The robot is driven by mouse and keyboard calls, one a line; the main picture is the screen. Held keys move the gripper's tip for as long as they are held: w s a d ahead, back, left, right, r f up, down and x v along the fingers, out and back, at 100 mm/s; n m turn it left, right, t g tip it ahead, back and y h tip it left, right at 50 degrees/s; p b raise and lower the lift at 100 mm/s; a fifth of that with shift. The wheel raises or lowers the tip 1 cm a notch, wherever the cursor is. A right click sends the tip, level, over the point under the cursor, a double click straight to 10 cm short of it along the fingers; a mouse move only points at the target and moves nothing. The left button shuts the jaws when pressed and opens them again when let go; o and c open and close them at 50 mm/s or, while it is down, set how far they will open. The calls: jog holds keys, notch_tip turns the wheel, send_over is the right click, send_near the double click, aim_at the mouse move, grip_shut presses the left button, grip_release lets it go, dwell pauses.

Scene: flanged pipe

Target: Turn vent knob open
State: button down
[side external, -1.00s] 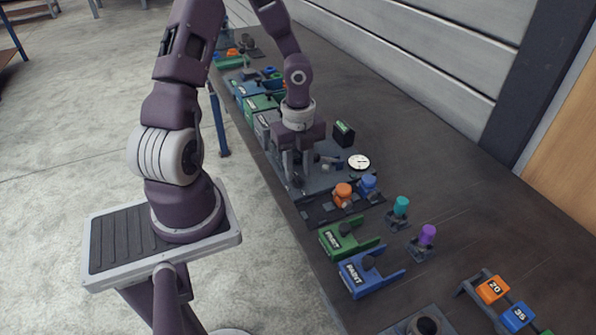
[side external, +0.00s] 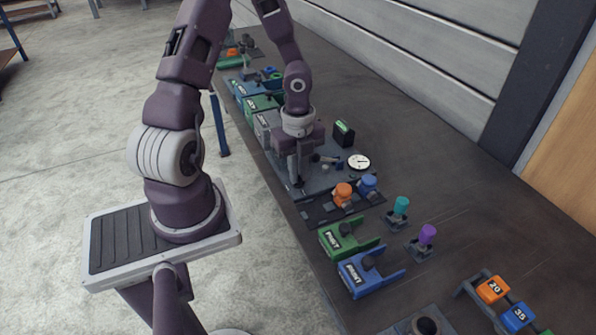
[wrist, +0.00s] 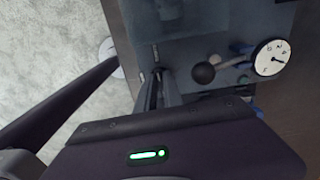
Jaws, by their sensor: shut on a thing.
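My gripper (side external: 297,181) points down at the near left part of a grey pipe fixture plate (side external: 325,180) on the bench. It also shows in the wrist view (wrist: 157,76), where its two fingers are close together. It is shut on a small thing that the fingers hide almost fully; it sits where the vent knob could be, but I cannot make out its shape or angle. A dark ball-ended lever (wrist: 203,73) stands right of the fingers, apart from them. A round white gauge (wrist: 271,57) is farther right, and also shows in the side view (side external: 359,162).
A dark box with a green top (side external: 343,133) stands behind the fixture. Orange (side external: 343,193) and blue (side external: 368,184) knobs stand close on the right. Green (side external: 345,238) and blue (side external: 368,272) holders are nearer the camera. The bench's back right is clear.

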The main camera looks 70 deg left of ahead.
jog(key=n, duration=0.4)
jog(key=shift+n, duration=0.3)
jog(key=n, duration=0.4)
jog(key=shift+n, duration=0.3)
jog(key=n, duration=0.4)
jog(key=shift+w+n, duration=0.1)
jog(key=shift+n, duration=1.9)
jog(key=c, duration=1.5)
grip_release()
